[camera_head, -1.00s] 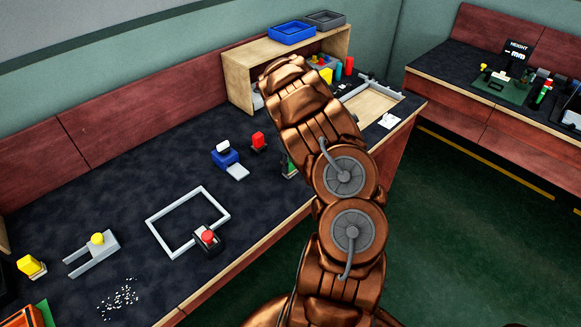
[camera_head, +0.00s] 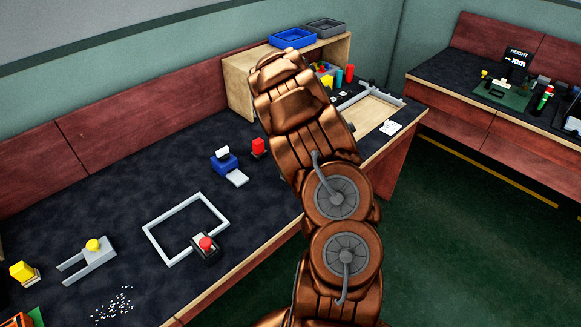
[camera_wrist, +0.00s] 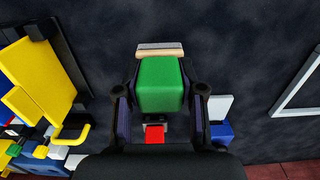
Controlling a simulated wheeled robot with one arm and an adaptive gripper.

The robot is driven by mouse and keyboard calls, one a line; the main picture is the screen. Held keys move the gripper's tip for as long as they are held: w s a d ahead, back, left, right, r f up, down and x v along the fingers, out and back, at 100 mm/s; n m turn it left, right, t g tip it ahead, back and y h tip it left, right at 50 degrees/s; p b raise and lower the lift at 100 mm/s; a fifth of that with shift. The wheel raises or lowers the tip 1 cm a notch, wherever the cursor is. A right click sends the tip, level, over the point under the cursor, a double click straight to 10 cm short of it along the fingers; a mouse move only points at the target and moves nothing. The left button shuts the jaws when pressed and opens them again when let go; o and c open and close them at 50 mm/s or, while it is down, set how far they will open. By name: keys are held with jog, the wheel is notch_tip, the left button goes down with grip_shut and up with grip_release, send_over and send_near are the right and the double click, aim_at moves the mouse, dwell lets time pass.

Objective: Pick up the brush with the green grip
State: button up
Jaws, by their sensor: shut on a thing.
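The brush with the green grip (camera_wrist: 160,85) is in the middle of the wrist view. Its green block sits between my fingers, and a pale wooden strip with grey bristles shows at its upper edge. My gripper (camera_wrist: 160,92) is shut on the green grip, with one dark finger on each side. In the head view my own arm hides both the gripper and the brush. I cannot tell whether the brush touches the bench.
A red-topped piece (camera_head: 258,147) and a blue piece with a white top (camera_head: 224,160) stand left of my arm. A pale frame (camera_head: 160,247) lies further left. A wooden shelf (camera_head: 237,88) stands behind. Yellow parts (camera_wrist: 38,100) crowd the wrist view's left side.

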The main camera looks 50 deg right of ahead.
jog(key=s+a+r+b, duration=0.1)
jog(key=s+a+b, duration=0.2)
jog(key=a, duration=1)
jog(key=shift+s+r+b, duration=0.2)
jog(key=shift+s+b, duration=0.2)
jog(key=shift+s, duration=0.6)
